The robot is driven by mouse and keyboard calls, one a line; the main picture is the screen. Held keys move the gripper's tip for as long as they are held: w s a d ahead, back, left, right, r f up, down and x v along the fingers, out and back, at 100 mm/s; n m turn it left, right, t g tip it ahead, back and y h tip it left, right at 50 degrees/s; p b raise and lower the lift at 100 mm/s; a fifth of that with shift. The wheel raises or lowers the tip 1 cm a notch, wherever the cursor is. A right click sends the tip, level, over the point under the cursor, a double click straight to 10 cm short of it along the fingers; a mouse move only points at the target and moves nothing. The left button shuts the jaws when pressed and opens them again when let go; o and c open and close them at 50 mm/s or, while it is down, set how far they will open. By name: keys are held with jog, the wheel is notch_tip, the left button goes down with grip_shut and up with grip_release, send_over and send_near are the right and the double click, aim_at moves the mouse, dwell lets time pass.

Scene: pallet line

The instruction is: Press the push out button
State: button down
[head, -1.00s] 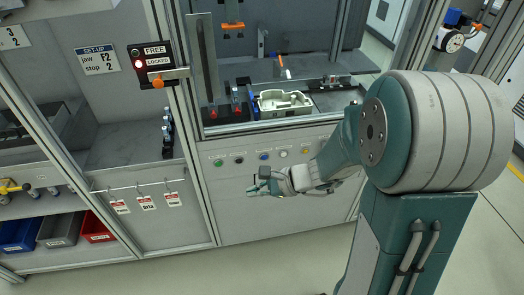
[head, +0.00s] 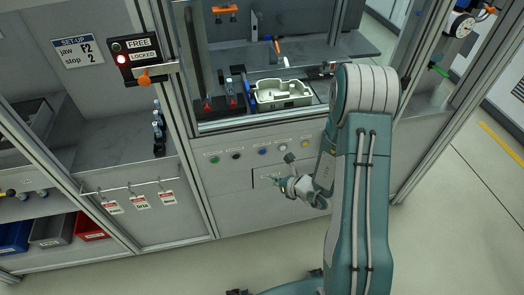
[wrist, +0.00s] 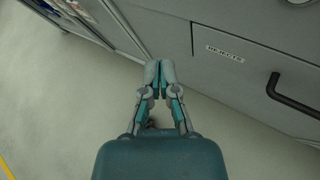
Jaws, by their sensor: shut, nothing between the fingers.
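A row of round buttons is set in the grey panel below the machine window in the head view: a green button (head: 213,160), a black button (head: 236,156), a blue button (head: 262,152), a white button (head: 283,148) and a yellow button (head: 305,144). Their small labels are too small to read, so I cannot tell which is push out. My gripper (head: 270,179) is in front of the panel, below the blue and white buttons. In the wrist view my gripper (wrist: 160,72) is shut and empty, its fingertips together, apart from the panel.
A drawer front labelled REJECTS (wrist: 225,53) with a dark handle (wrist: 290,98) is right of my fingers in the wrist view. A FREE/LOCKED switch plate (head: 137,58) has its red lamp lit. Tags (head: 139,202) hang at left. Open floor lies in front.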

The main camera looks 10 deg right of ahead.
aim_at(262, 151)
jog(key=shift+w, duration=4.4)
jog(key=shift+w+r, duration=0.1)
jog(key=shift+w, duration=0.3)
